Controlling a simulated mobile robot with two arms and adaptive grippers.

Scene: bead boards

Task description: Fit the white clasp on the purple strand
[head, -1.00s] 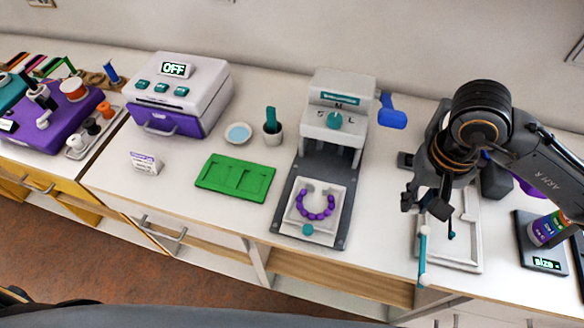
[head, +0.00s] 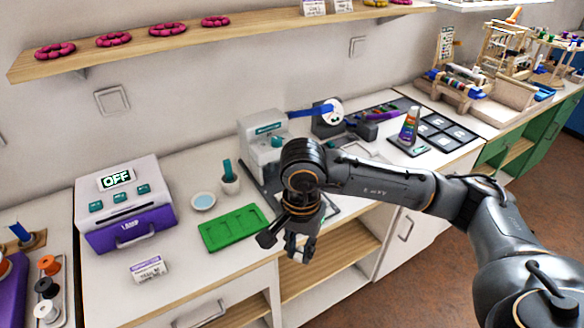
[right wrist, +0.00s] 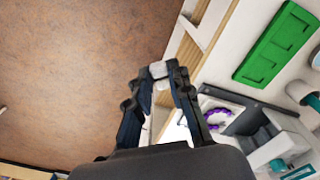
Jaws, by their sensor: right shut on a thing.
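My right gripper (head: 298,250) hangs in front of the press at the counter's front edge. In the right wrist view its fingertips (right wrist: 158,78) are shut on a small white piece, which looks like the white clasp (right wrist: 158,70). The purple strand (right wrist: 216,112) shows in the right wrist view as an open curve of beads on the press's white plate, to the right of and apart from the fingers. In the head view my right arm hides the strand. My left gripper is not in view.
The grey-white press (head: 262,135) stands behind my right arm. A green tray (head: 235,229), a white-rimmed dish (head: 203,202) and a cup (head: 229,184) stand to its left, then a white and purple machine (head: 125,205) reading OFF. A shelf (head: 200,45) runs above.

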